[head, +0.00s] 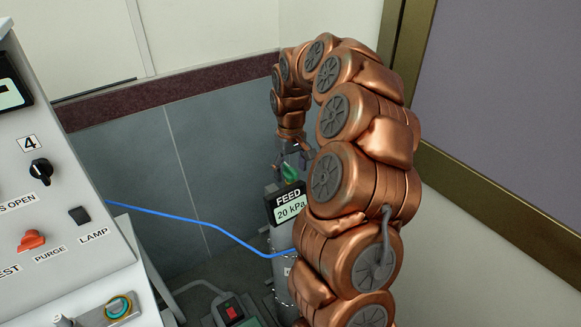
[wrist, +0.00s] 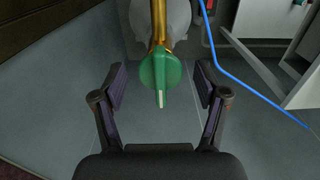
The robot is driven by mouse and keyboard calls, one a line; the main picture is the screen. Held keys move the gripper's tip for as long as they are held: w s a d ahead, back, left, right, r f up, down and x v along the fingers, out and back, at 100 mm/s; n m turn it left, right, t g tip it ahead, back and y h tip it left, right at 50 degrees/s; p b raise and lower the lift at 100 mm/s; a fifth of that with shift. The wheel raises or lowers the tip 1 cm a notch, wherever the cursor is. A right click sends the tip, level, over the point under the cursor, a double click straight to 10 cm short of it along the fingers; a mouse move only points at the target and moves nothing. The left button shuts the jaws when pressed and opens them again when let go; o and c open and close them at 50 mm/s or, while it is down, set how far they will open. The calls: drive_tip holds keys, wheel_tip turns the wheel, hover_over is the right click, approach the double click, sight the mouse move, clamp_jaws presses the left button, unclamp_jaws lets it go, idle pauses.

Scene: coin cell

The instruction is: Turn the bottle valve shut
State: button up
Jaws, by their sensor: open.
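The green valve handle (wrist: 160,72) sits between the two open fingers of my gripper (wrist: 160,88) in the wrist view, with a gap on each side. A pale mark shows on the handle, pointing toward my gripper's palm. A brass stem (wrist: 159,22) runs from the handle to the grey bottle. In the head view the green handle (head: 290,172) shows just below my gripper (head: 288,155). The bottle (head: 281,243) stands upright below it, partly hidden by my copper arm. A gauge (head: 287,204) on it reads FEED 20 kPa.
A blue hose (head: 200,217) runs from the control panel (head: 70,190) on the left to the bottle. A box with a red switch (head: 231,311) stands on the floor by the bottle. Walls close in the corner behind. Some grey floor (wrist: 65,110) is clear.

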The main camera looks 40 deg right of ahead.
drive_tip(key=shift+f, duration=0.1)
drive_tip(key=c, duration=1.2)
drive_tip(key=shift+o, duration=0.2)
drive_tip(key=n+b, duration=0.2)
drive_tip(key=n, duration=0.1)
drive_tip(key=shift+f+n+b, duration=0.1)
drive_tip(key=shift+n+b, duration=0.2)
drive_tip(key=shift+n, duration=0.1)
drive_tip(key=n+b, duration=0.1)
drive_tip(key=n, duration=0.3)
drive_tip(key=shift+n, duration=0.3)
drive_tip(key=n, duration=0.4)
drive_tip(key=shift+r, duration=0.2)
drive_tip(key=shift+n+p, duration=0.3)
drive_tip(key=shift+n, duration=2.5)
